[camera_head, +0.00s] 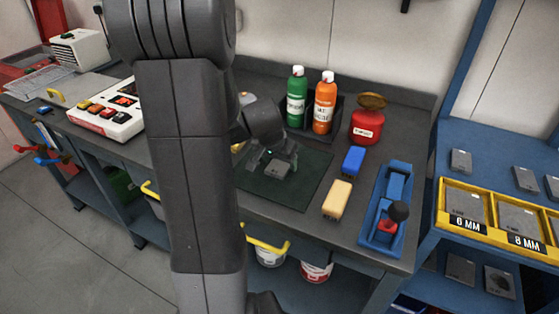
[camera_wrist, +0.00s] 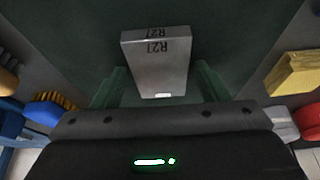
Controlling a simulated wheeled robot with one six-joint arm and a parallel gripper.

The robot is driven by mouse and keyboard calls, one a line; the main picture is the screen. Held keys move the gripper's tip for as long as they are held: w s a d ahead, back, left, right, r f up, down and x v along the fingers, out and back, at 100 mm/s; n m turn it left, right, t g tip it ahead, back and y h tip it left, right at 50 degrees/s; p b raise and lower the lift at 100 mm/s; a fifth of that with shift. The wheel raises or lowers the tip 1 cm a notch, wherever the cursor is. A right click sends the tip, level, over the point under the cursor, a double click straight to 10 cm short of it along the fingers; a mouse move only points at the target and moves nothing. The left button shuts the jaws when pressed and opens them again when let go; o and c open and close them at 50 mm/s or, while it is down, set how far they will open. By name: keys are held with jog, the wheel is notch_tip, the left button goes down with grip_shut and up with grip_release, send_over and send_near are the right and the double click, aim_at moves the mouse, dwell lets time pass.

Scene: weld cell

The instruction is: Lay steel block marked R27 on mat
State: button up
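The steel block (camera_wrist: 157,65) is a grey metal piece with R27 printed on its top and far edge in the wrist view. In the head view the block (camera_head: 278,168) appears to lie on the dark green mat (camera_head: 300,190) on the workbench. The mat (camera_wrist: 240,40) also fills the background of the wrist view. My gripper (camera_wrist: 160,88) is at the near end of the block, with one finger on each side. The fingers look spread slightly wider than the block, so it is open. My arm hides the mat's left part in the head view.
A green bottle (camera_head: 296,98), an orange bottle (camera_head: 324,104) and a red can (camera_head: 367,124) stand behind the mat. Yellow trays (camera_head: 481,235) hold plates farther right.

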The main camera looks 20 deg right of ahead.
jog(key=shift+o, duration=0.5)
jog(key=shift+a+r, duration=0.1)
jog(key=shift+r, duration=0.45)
jog(key=v, duration=1.1)
jog(key=shift+p, duration=0.45)
